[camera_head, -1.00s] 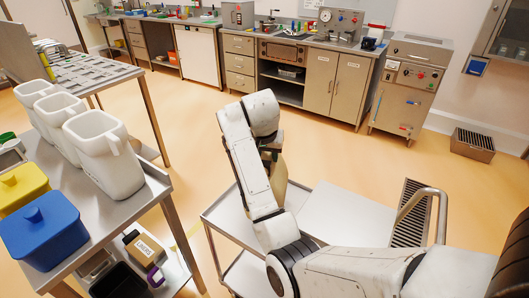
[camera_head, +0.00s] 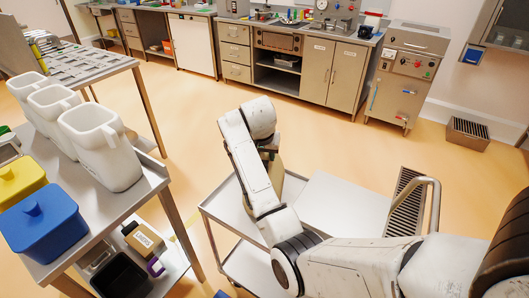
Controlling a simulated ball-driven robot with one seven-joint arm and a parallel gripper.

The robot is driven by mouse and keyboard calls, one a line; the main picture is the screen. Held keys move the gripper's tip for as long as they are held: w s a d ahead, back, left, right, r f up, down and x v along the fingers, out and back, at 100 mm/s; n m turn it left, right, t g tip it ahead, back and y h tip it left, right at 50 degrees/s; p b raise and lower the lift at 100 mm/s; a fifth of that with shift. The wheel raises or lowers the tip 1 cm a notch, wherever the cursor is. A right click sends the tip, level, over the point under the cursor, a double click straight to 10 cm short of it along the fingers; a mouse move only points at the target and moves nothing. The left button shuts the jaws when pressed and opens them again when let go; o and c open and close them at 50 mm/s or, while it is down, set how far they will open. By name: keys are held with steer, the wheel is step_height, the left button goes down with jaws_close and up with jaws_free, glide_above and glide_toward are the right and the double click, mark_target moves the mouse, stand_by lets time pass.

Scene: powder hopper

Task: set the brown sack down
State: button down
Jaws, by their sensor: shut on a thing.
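The brown sack (camera_head: 276,171) shows only as a tan strip behind my arm, above the metal cart (camera_head: 330,205) in the middle. My gripper (camera_head: 269,152) is shut on the sack near its top. My white arm hides most of the sack and most of the gripper. I cannot tell whether the bottom of the sack touches the cart top.
A steel table (camera_head: 150,185) at left holds white jugs (camera_head: 100,145), a blue-lidded bin (camera_head: 45,225) and a yellow-lidded bin (camera_head: 18,182). Black and brown boxes stand on its lower shelf. A floor grate (camera_head: 408,205) lies right of the cart. The cart's right part looks bare.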

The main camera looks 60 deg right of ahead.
steer(key=shift+r, duration=0.1)
steer(key=c, duration=1)
jaws_free()
steer(key=shift+f, duration=0.2)
steer(key=o, duration=0.4)
steer(key=shift+c, duration=0.2)
steer(key=v, duration=1)
steer(key=shift+a+r, duration=0.1)
steer(key=shift+r, duration=0.25)
steer(key=shift+p+v, duration=0.45)
steer(key=shift+v, duration=0.35)
